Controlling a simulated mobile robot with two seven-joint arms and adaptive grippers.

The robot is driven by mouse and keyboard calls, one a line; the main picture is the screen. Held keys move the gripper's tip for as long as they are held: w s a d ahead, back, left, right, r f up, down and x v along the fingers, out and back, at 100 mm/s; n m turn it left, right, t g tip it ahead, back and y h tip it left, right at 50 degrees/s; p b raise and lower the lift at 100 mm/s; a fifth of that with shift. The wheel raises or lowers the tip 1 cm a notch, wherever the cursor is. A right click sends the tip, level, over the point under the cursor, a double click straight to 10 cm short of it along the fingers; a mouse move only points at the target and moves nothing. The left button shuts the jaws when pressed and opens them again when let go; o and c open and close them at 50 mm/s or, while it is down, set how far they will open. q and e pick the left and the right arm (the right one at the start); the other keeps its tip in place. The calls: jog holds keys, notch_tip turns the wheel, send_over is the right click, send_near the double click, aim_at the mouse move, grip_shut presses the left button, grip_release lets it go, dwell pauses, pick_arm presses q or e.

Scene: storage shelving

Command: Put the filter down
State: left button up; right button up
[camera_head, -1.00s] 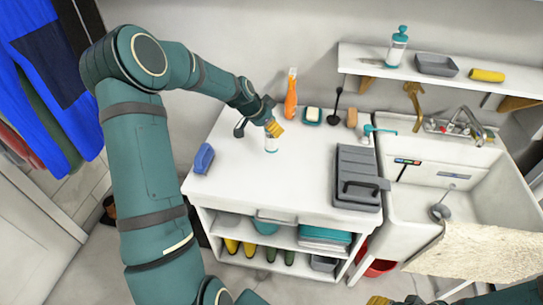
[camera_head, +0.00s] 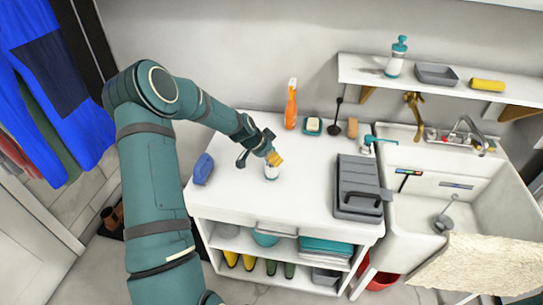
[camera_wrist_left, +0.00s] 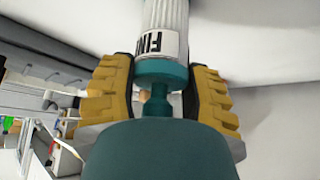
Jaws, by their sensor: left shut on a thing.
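The filter is a white pleated cylinder with teal ends and a printed label. In the head view the filter (camera_head: 271,173) is upright at the middle of the white counter (camera_head: 300,187); I cannot tell whether its base touches the top. My left gripper (camera_head: 271,160) is above it, its yellow fingers shut on its upper part. In the left wrist view the filter (camera_wrist_left: 163,40) extends away between the two yellow fingers of my left gripper (camera_wrist_left: 160,85), which flank its teal end. My right gripper is not in view.
A blue brush-like object (camera_head: 203,168) lies at the counter's left. A grey toolbox (camera_head: 358,187) is at the right, beside the sink (camera_head: 470,205). The counter around the filter is clear.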

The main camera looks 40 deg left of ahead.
pick_arm(q)
jog(key=o, duration=1.2)
jog(key=shift+r+p, duration=0.15)
jog(key=shift+p, duration=0.15)
jog(key=shift+s+a+r, duration=0.1)
jog(key=shift+s+r, duration=0.05)
jog(key=shift+r, duration=0.15)
jog(key=p+v, duration=0.1)
jog(key=v, duration=1)
